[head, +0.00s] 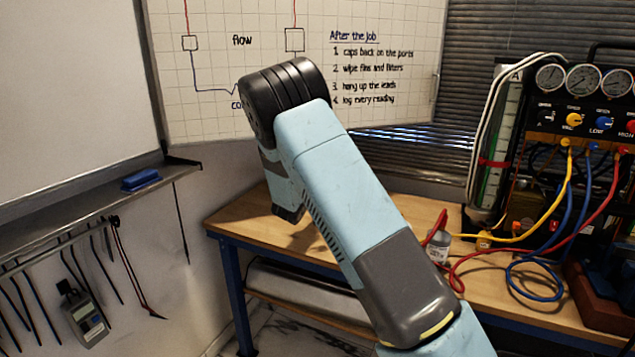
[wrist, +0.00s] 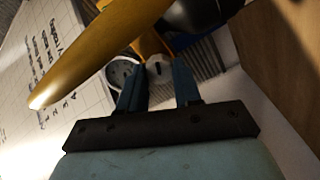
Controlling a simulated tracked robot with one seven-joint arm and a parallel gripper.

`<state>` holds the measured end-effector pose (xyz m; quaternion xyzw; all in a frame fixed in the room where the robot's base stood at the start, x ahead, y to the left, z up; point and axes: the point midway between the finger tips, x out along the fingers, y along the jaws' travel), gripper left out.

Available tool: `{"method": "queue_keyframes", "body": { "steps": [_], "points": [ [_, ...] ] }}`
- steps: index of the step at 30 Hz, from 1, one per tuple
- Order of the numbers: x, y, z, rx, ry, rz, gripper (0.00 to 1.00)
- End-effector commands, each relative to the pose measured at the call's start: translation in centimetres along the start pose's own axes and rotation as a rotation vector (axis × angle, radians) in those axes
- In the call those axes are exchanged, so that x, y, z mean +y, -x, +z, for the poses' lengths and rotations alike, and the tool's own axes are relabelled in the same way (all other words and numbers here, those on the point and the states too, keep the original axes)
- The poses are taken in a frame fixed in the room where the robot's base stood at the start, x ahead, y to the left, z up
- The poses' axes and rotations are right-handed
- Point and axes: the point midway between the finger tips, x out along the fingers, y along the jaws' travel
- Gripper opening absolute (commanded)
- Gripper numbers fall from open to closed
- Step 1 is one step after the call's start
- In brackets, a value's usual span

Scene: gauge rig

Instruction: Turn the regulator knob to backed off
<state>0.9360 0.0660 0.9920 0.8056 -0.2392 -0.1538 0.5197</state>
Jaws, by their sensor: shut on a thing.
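The regulator knob (wrist: 158,70), a grey round piece with a dark mark, shows in the wrist view between the two blue fingers of my gripper (wrist: 159,78). The fingers are closed on its sides. In the head view my arm's blue and black links stand in the middle; my gripper and the knob do not show there. I cannot read the knob's setting.
A large yellow tapered thing (wrist: 100,52) crosses close by, upper left in the wrist view. A brown panel (wrist: 287,60) is at the right. In the head view, a wooden bench (head: 285,238) carries hoses, a bottle (head: 437,246) and a gauge panel (head: 590,112). A whiteboard tray (head: 90,205) is left.

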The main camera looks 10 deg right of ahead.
Motion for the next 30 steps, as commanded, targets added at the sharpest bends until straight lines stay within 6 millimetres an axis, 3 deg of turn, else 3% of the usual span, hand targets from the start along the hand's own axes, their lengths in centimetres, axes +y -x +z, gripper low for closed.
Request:
{"method": "queue_keyframes", "body": {
  "steps": [15, 30],
  "points": [
    [-0.43, 0.22, -0.2, 0.005, 0.361, -0.005, 0.03],
    [-0.53, 0.23, -0.12, 0.005, 0.443, -0.007, 0.03]
  ]
}}
